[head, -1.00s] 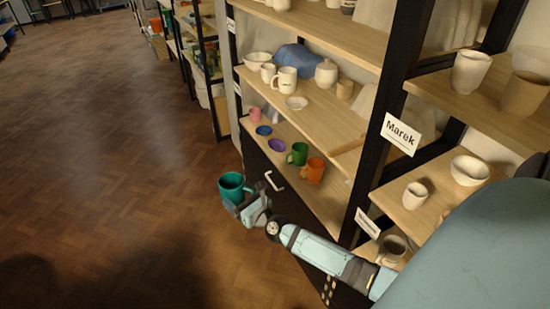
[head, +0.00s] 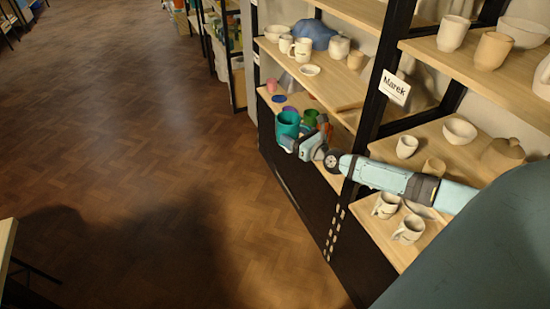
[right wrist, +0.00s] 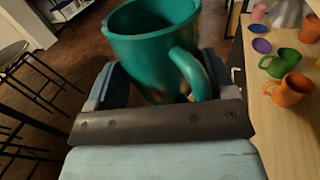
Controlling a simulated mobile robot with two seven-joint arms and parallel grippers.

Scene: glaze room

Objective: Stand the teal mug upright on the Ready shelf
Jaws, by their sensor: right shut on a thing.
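The teal mug (head: 288,124) is held by my right gripper (head: 291,143), at the front edge of the low shelf with coloured mugs. In the right wrist view the mug (right wrist: 150,45) sits between the two fingers (right wrist: 160,88), rim up and close to upright, its handle towards the right. Dark floor shows beyond it and the low shelf (right wrist: 262,120) lies to its right, apart from it. I cannot read a Ready label on this shelf. My left gripper is not in view.
On the low shelf stand a green mug (right wrist: 279,63), an orange mug (right wrist: 291,90), a pink cup (right wrist: 259,11) and a purple dish (right wrist: 262,45). Pale pots stand on the shelf above. A dark post (head: 378,100) with a "Marek" card (head: 395,86) rises at the right.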

